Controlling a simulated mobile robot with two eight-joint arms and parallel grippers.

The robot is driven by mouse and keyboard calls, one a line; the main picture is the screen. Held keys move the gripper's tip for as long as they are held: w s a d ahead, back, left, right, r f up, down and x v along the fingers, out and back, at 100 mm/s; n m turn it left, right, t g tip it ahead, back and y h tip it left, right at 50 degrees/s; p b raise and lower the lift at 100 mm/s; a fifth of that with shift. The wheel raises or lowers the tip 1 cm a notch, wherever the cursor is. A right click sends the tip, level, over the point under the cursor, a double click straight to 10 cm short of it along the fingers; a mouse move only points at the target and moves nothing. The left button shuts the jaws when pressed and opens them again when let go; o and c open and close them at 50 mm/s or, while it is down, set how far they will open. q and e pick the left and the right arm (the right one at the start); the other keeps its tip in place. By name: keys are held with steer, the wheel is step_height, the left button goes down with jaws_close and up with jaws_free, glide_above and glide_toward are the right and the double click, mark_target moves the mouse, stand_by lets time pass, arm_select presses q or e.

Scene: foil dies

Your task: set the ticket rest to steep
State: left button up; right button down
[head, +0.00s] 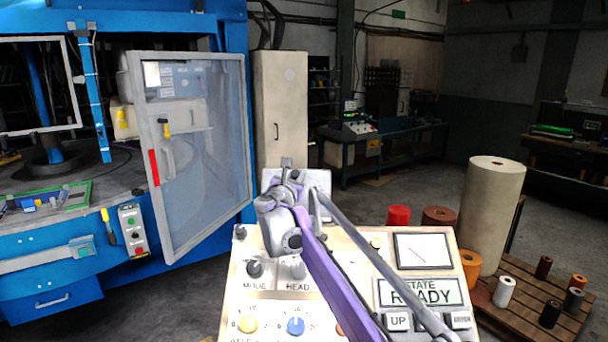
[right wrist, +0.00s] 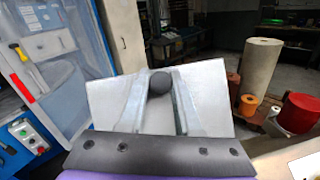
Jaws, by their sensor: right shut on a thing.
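The ticket rest appears to be the pale grey plate (head: 318,180) at the back edge of the control console (head: 240,300). In the right wrist view the plate (right wrist: 104,100) fills the middle and looks tilted; I cannot tell its exact setting. A dark round knob (right wrist: 159,82) stands in front of the plate. My right gripper (head: 286,174) is at the console's back edge, and its fingers (right wrist: 158,98) lie on either side of the knob, shut on it. My arm hides part of the plate and the console's middle. My left gripper is not in view.
The console carries knobs, a READY display (head: 420,292), a meter (head: 423,251) and buttons. A blue machine with an open clear door (head: 205,150) stands at left. Foil rolls (head: 490,215) and a slatted pallet (head: 530,315) are at right. The floor behind is open.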

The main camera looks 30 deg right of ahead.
steer(key=v, duration=0.3)
steer(key=shift+s+r, duration=0.1)
steer(key=shift+s, duration=0.4)
steer(key=shift+s+a, duration=0.2)
steer(key=shift+a, duration=0.1)
steer(key=shift+s, duration=0.15)
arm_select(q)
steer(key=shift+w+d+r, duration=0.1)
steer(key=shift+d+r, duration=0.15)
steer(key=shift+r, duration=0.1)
arm_select(e)
steer(key=shift+d, duration=0.1)
steer(key=c, duration=0.8)
jaws_free()
steer(key=shift+o, duration=0.9)
